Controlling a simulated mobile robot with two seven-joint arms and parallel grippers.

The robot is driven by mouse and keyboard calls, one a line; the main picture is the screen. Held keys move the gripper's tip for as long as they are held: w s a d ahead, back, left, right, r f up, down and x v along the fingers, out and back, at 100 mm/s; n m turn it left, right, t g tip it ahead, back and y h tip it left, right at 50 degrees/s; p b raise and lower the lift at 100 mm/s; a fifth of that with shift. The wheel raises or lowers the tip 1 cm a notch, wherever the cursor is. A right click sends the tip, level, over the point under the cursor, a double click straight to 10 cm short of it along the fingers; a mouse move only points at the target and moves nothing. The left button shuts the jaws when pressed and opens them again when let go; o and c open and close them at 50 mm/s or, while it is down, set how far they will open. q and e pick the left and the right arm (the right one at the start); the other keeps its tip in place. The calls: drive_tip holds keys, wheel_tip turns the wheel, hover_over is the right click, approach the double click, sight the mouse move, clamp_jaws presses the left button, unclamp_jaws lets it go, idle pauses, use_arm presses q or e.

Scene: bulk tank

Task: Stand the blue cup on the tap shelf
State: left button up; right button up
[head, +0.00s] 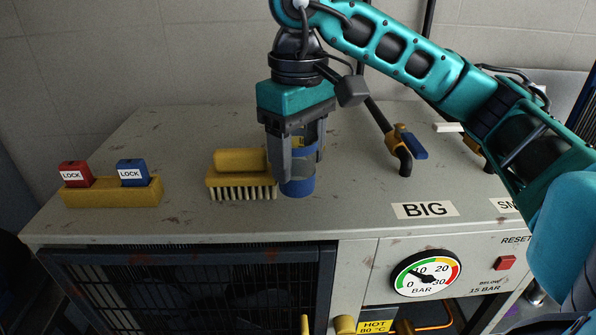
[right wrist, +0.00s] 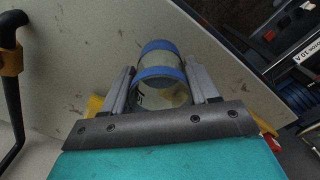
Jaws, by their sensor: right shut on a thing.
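The blue cup (head: 298,184) is upright between the fingers of my right gripper (head: 295,150), just right of the brush above the cabinet top. My right gripper is shut on it, with a finger on each side. I cannot tell whether its base touches the top. In the right wrist view the cup (right wrist: 160,72) shows blue bands and a paler middle between the two fingers. A tap (head: 404,150) with a blue handle stands to the right, behind the BIG label. I cannot make out a separate tap shelf. My left gripper is not in view.
A yellow brush (head: 240,176) lies close left of the cup. A yellow holder (head: 115,194) with red and blue LOCK blocks stands farther left. The cabinet top (head: 350,200) is clear between cup and BIG label (head: 424,210). A gauge (head: 425,274) is on the front.

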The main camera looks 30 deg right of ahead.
sight(298, 172)
drive_tip(key=shift+f, duration=1.35)
drive_tip(key=shift+f+b, duration=0.25)
drive_tip(key=shift+b, duration=0.1)
drive_tip(key=o, duration=1)
drive_tip(key=shift+r, duration=0.1)
drive_tip(key=shift+r, duration=0.1)
